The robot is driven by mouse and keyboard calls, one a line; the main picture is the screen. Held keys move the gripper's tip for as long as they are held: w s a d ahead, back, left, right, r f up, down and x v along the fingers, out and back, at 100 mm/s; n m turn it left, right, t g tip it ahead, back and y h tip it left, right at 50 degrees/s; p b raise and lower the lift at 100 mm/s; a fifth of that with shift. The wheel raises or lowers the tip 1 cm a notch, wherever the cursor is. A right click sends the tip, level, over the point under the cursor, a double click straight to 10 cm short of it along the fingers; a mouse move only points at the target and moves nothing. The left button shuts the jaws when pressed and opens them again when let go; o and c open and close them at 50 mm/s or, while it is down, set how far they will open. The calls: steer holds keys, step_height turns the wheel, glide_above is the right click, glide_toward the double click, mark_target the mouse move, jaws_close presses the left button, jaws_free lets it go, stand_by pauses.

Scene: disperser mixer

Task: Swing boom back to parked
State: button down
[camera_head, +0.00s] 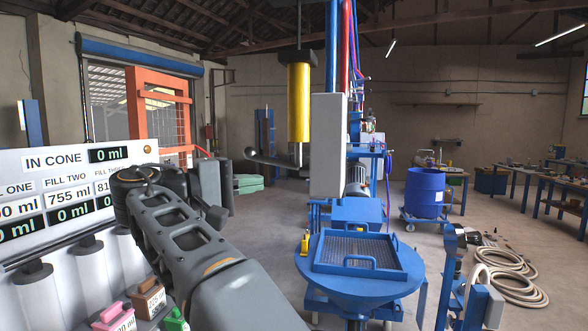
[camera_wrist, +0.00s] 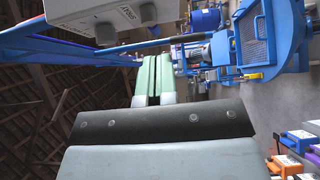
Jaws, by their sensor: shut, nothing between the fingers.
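The mixer's boom assembly is in the head view, with a yellow cylinder (camera_head: 299,103) hanging upright and a dark grey bar (camera_head: 272,160) with a rounded end sticking out to the left below it. I cannot tell which part swings. My gripper (camera_head: 262,181) is just below that bar's left end in the picture, pointing right. In the wrist view, the green fingers of my gripper (camera_wrist: 152,58) are together with nothing between them. Contact with the boom is not visible.
A grey box (camera_head: 328,146) hangs on the blue and red lines right of the cylinder. A blue hopper with a grid (camera_head: 360,252) stands below. A display board (camera_head: 70,190) and small containers (camera_head: 149,297) are at left. Floor beyond is open; a blue drum (camera_head: 425,192) stands right.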

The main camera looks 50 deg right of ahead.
mark_target(311, 180)
steer(key=shift+s+d+p, duration=0.15)
steer(key=shift+s+d, duration=0.65)
steer(key=shift+d, duration=0.3)
steer(key=shift+s+d+p, duration=0.1)
steer(key=shift+s+d, duration=0.7)
steer(key=shift+d, duration=0.25)
steer(key=shift+s+d+p, duration=0.15)
steer(key=shift+s+d, duration=0.65)
steer(key=shift+d, duration=0.3)
steer(key=shift+f, duration=0.1)
